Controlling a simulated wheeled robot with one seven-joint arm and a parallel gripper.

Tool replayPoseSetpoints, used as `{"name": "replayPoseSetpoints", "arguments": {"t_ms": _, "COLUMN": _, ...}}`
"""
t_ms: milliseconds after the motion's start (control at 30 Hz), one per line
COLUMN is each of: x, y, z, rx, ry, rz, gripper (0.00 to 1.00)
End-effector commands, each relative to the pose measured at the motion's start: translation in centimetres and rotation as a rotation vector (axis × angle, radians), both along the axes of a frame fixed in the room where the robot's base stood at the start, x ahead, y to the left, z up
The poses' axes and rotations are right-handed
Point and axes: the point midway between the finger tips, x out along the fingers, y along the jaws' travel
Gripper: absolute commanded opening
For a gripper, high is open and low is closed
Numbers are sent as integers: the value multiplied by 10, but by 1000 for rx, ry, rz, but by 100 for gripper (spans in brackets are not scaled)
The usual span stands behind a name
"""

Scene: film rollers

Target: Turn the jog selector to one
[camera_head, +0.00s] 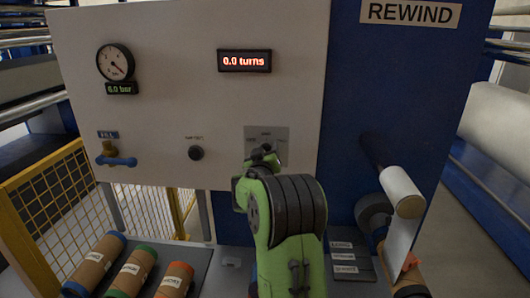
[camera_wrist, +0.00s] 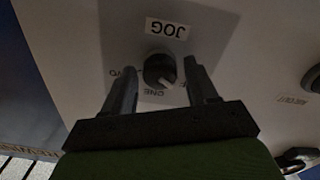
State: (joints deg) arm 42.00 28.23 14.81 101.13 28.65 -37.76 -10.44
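The jog selector (camera_wrist: 159,69) is a round dark knob on the pale panel, under an upside-down JOG label (camera_wrist: 167,29) in the wrist view. Its white mark points down and to the right there, between the ONE label (camera_wrist: 154,92) and a partly hidden label at the right finger. Another label, apparently TWO, is at the left. My gripper (camera_wrist: 158,66) is open, with one finger on each side of the knob; gaps show, and contact cannot be told. In the head view my gripper (camera_head: 263,153) is at the selector's grey plate (camera_head: 266,133) and hides the knob.
The gauge (camera_head: 115,62) has a 6.0 bar display; the turns display (camera_head: 244,61) reads 0.0. Rollers (camera_head: 399,188) stick out at the right, and film cores (camera_head: 131,271) lie below.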

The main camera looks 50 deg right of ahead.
Motion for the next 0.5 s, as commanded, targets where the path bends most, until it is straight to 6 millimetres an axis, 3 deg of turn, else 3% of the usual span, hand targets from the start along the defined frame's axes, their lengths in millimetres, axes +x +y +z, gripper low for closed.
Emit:
{"name": "replayPoseSetpoints", "arguments": {"t_ms": 33, "x": 0, "y": 0, "z": 0, "rx": 0, "ry": 0, "rz": 0, "gripper": 50}}
{"name": "replayPoseSetpoints", "arguments": {"t_ms": 300, "x": 0, "y": 0, "z": 0, "rx": 0, "ry": 0, "rz": 0, "gripper": 9}}
{"name": "replayPoseSetpoints", "arguments": {"t_ms": 500, "x": 0, "y": 0, "z": -1, "rx": 8, "ry": -10, "rz": 0, "gripper": 9}}
